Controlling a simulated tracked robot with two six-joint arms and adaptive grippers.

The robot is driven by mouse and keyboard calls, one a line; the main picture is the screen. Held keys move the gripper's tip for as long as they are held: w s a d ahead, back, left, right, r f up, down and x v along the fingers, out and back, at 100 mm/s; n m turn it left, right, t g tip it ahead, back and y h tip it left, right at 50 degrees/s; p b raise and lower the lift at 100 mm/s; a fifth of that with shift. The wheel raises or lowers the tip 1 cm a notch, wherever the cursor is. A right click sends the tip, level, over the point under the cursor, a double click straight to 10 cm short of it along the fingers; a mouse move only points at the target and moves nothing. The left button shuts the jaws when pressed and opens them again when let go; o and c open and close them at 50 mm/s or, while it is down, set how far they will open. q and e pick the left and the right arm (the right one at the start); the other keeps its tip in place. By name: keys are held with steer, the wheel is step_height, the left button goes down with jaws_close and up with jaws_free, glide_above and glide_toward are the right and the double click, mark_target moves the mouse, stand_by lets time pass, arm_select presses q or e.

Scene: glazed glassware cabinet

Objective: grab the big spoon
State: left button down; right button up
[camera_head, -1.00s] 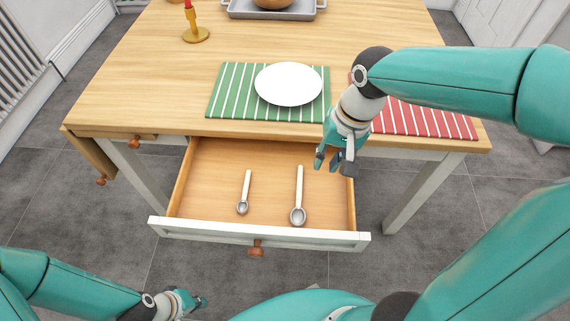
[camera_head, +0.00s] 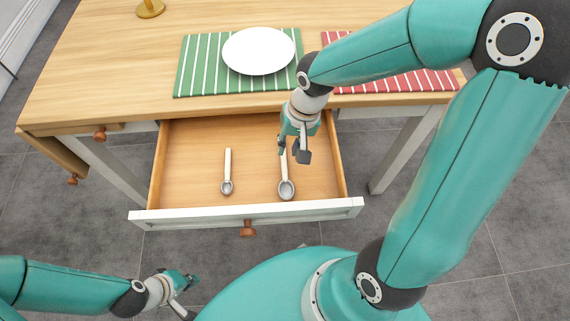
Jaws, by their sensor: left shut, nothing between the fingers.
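The big spoon (camera_head: 286,188) lies in the open drawer (camera_head: 200,130), its metal bowl toward the drawer front and its pale handle toward the table. The top of its handle is partly hidden by my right gripper. A smaller spoon (camera_head: 227,185) lies to its left in the same drawer. My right gripper (camera_head: 293,155) is over the upper end of the big spoon's handle, pointing down, with its fingers apart. I cannot tell its exact height above the handle. My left gripper (camera_head: 190,283) is shut and empty, low at the bottom left, away from the drawer.
The wooden table (camera_head: 110,60) stands behind the drawer. On it are a green striped mat (camera_head: 190,75) with a white plate (camera_head: 258,50), a red striped mat (camera_head: 430,80) and a golden candle holder (camera_head: 150,9). The drawer's front panel (camera_head: 190,218) and side walls bound the space around the spoons.

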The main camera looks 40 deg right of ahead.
mark_target(285, 161)
steer(key=f, duration=0.3)
steer(key=a+f+b, duration=0.1)
steer(key=f, duration=0.1)
steer(key=shift+w+f, duration=0.1)
jaws_close()
